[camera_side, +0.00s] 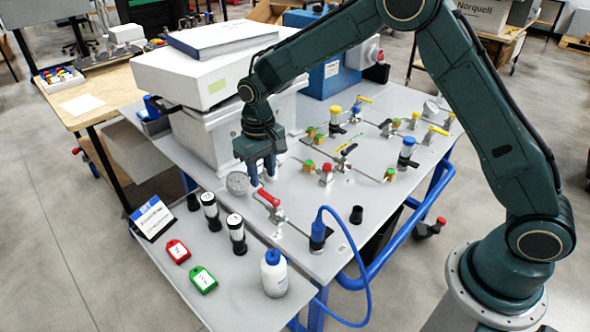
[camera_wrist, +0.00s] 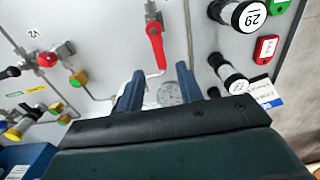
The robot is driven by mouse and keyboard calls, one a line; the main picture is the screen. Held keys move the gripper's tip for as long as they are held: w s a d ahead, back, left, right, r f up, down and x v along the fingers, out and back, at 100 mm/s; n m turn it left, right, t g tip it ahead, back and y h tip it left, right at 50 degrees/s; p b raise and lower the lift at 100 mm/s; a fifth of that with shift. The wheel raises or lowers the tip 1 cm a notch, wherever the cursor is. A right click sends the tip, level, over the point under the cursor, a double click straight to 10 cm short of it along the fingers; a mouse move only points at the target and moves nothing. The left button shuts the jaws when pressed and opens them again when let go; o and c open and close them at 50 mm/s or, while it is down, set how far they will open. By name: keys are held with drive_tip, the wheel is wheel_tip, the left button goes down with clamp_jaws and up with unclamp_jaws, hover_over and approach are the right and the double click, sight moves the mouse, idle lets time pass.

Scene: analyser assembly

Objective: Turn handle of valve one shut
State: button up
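A valve with a long red handle (camera_side: 268,197) sits on the grey panel (camera_side: 330,225), near its front-left edge. In the wrist view the red handle (camera_wrist: 155,45) points down the picture, just beyond the fingertips. I cannot read a label marking it as valve one. My gripper (camera_side: 262,178) hangs above and behind the handle, close to the round gauge (camera_side: 238,183). In the wrist view my gripper (camera_wrist: 160,78) has its two blue fingers apart, with nothing held between them. The gauge (camera_wrist: 169,93) shows between the fingers. The gripper appears not to touch the handle.
Several other valves and fittings, such as a blue-topped one (camera_side: 407,152), stand on the panel to the right. Black-and-white cylinders (camera_side: 236,234), red and green tags (camera_side: 202,280) and a white bottle (camera_side: 273,273) stand in front. A white analyser box (camera_side: 205,75) is behind.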

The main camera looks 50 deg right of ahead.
sight(264, 193)
drive_tip(key=shift+f, duration=2.35)
clamp_jaws()
